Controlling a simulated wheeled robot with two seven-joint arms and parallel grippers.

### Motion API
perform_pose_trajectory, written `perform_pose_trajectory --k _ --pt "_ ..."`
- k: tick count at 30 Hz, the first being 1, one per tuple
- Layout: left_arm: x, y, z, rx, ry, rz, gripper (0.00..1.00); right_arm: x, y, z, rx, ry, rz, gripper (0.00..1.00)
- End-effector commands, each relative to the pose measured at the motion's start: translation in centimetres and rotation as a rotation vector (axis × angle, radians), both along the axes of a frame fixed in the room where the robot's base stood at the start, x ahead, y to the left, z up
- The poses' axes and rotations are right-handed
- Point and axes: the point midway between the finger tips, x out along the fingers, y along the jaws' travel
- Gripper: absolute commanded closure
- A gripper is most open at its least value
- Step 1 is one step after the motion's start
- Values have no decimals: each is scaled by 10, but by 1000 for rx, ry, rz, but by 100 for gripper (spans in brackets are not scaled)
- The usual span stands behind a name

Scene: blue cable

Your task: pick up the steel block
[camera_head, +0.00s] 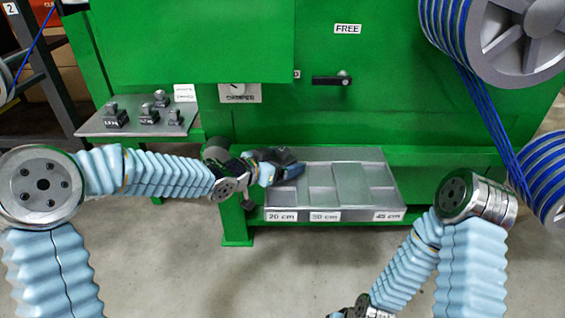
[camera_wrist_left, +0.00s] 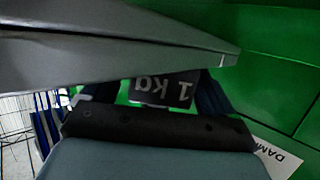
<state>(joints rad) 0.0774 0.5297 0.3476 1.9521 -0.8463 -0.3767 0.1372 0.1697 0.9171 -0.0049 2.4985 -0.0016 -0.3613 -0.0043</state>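A dark steel block (camera_head: 285,156) is at the end of my left gripper (camera_head: 291,171), over the left part of the compartment tray. In the left wrist view the block (camera_wrist_left: 165,90) shows a white "1 kg" marking, upside down. It sits between the dark blue fingers of the left gripper (camera_wrist_left: 155,98), away from the shelf. The left gripper appears shut on it, though finger contact is partly hidden. The right arm comes in at the lower right. Its gripper is below the picture's edge.
A shelf (camera_head: 90,128) at the left carries several steel weights (camera_head: 148,115). The grey tray (camera_head: 350,213) has labels 20, 30 and 45 cm. A green machine (camera_head: 380,60) stands behind. Blue cable spools (camera_head: 520,40) are at the right. A grey slab (camera_wrist_left: 100,50) crosses the left wrist view.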

Motion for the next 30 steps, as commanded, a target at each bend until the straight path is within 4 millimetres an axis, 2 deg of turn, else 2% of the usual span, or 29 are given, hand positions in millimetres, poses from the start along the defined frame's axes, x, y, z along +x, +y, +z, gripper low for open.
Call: perform_pose_trajectory --k 1,2,15,17,30 --pt "0 0 0 0 0 0 20 0 0 0 0 0 0 57" --pt "0 0 0 0 0 0 25 0 0 0 0 0 0 57" --pt "0 0 0 0 0 0 92 0 0 0 0 0 0 57" --pt "0 0 0 0 0 0 100 0 0 0 0 0 0 57" --pt "0 0 7 -3 -6 -1 100 0 0 2 0 0 0 57"
